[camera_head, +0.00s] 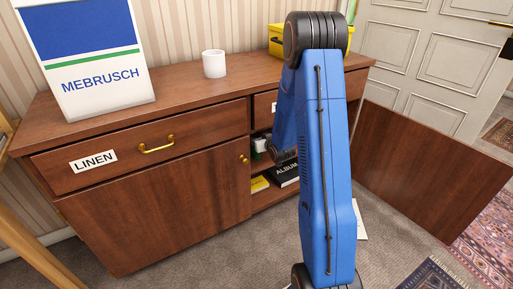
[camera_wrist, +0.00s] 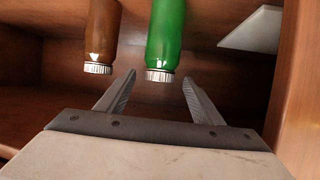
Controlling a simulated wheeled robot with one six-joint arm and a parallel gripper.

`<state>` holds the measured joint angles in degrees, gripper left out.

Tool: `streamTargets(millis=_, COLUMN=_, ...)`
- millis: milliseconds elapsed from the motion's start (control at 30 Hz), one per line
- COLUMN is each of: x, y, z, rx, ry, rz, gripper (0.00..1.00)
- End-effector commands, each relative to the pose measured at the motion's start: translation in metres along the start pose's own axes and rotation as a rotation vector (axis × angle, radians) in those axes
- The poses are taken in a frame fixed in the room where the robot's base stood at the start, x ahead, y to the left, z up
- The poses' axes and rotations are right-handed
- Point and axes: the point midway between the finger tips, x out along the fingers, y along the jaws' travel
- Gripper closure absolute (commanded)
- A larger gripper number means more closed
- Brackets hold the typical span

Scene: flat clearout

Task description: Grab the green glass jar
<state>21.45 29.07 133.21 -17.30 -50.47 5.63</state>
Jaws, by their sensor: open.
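The green glass jar (camera_wrist: 166,35) shows in the wrist view at the top middle, with its pale ribbed cap at the lower end in the picture. Its far end is cut off by the frame. My gripper (camera_wrist: 157,88) is open and empty. Its two fingers point toward the green jar, and the cap shows between and just beyond the fingertips. I cannot tell the exact gap. In the head view my blue arm covers part of the cabinet opening, and I cannot make out the green jar there.
A brown jar (camera_wrist: 102,35) stands left of the green one in the wrist view. A white panel (camera_wrist: 252,30) and a wooden side wall (camera_wrist: 300,90) are at the right. In the head view, the cabinet (camera_head: 160,205) holds books (camera_head: 286,174), and its open door (camera_head: 430,170) extends right.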

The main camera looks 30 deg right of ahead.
Motion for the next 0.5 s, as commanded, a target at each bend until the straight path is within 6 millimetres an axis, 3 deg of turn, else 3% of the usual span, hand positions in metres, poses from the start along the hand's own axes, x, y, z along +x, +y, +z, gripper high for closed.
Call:
streamTargets(millis=233, x=0.033, y=0.000, z=-0.002, rx=-0.001, ry=0.000, rz=-0.001, gripper=0.39)
streamTargets(millis=500, x=0.042, y=0.000, z=-0.002, rx=0.000, ry=0.000, rz=0.000, gripper=0.39)
